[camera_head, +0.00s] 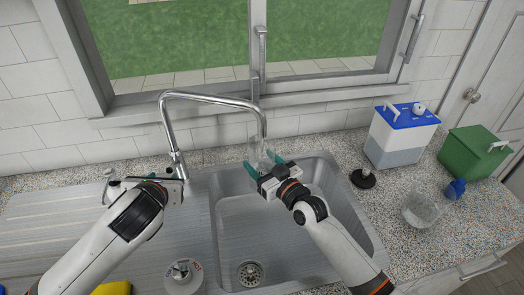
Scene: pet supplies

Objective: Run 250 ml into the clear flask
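The clear flask (257,150) is upright just below the tap's spout (263,130), at the back edge of the sink (228,225). My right gripper (263,164) has its teal fingers on either side of the flask and is shut on it. Its water level and any stream from the spout are too faint to tell. My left gripper (148,178) is at the left of the tap's base (179,167), over the back of the drainboard. Its fingers are mostly hidden behind its own body, so contact with the tap cannot be told.
To the right stand a white tank with a blue lid (405,117), a green container (472,152), a blue bottle (455,188), a clear bowl-like vessel (420,210) and a dark round-based item (363,179). A white round container (183,277) and yellow item (112,288) are at front left.

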